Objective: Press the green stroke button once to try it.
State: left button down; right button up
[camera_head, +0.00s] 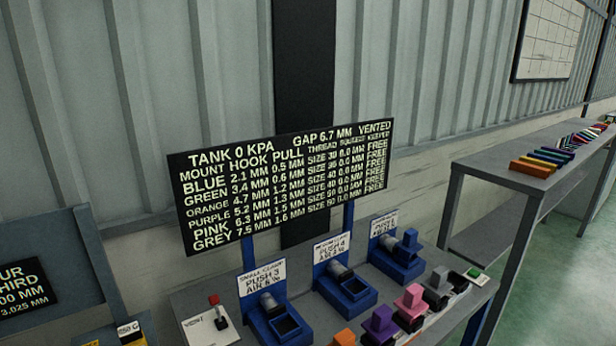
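A small green button (473,272) sits on a pale plate (482,279) at the right end of the grey bench (440,325). Any writing on that plate is too small to read, so I cannot tell for sure that it is the stroke button. Neither of my grippers shows in the head view, and nothing touches the button. A dark display board (280,180) stands above the bench and reads "TANK 0 KPA", "GAP 6.7 MM" and "VENTED".
Blue fixtures (352,290) with white labels line the bench. Several coloured blocks (380,322) stand in front, close to the green button's left. A red-topped lever (215,308) sits on a white plate at left. A grey side table (500,165) at right holds coloured bars (532,167).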

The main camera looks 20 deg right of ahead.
aim_at(472, 272)
jog(key=l+z, duration=0.95)
jog(key=i+l+z, duration=0.15)
jog(key=l+z, duration=0.15)
jog(key=z, duration=0.2)
